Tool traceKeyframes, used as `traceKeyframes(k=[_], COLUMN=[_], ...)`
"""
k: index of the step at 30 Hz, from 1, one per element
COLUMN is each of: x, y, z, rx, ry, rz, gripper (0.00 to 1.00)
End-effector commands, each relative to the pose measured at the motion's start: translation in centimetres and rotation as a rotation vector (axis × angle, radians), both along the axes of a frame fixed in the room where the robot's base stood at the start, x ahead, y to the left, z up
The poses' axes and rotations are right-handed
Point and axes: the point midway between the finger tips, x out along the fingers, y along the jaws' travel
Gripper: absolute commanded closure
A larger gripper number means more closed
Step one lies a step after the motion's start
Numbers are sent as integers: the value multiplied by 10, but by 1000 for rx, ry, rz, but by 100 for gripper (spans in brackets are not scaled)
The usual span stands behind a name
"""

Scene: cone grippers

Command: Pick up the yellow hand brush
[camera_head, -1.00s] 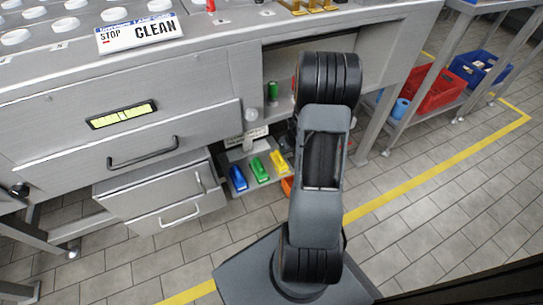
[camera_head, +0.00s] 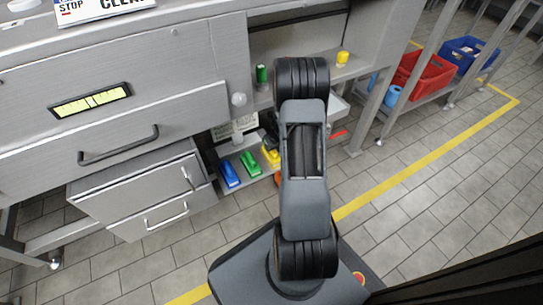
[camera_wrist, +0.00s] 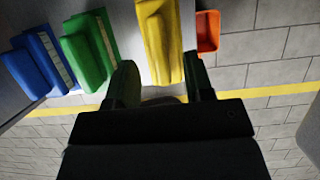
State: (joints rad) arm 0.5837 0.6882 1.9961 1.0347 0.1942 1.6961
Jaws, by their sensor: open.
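The yellow hand brush (camera_wrist: 160,40) lies on the low shelf in the wrist view, between a green brush and an orange thing. My gripper (camera_wrist: 162,80) is open. Its two fingers point toward the near end of the yellow brush, one on each side of it in the picture; I cannot tell how far below or in front they are. In the head view only a part of the yellow brush (camera_head: 269,156) shows beside my arm, and my gripper is hidden behind the arm.
A green brush (camera_wrist: 90,46) and a blue brush (camera_wrist: 40,60) lie left of the yellow one. An orange container (camera_wrist: 207,31) is just to its right. The shelf (camera_head: 262,180) sits under the counter, beside grey drawers (camera_head: 150,195). Tiled floor is free at right.

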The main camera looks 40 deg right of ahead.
Motion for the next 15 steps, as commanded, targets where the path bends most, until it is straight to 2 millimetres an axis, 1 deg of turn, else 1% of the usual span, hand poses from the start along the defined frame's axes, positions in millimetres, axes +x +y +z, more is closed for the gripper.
traceKeyframes(k=[1,6,14,15], x=[4,12,14,14], y=[0,-1,-2,-2], z=[-11,-31,-31,-31], rx=[0,0,-1,-1], ry=[1,0,0,0], rz=[0,-1,-1,-1], gripper=[52,52,52,55])
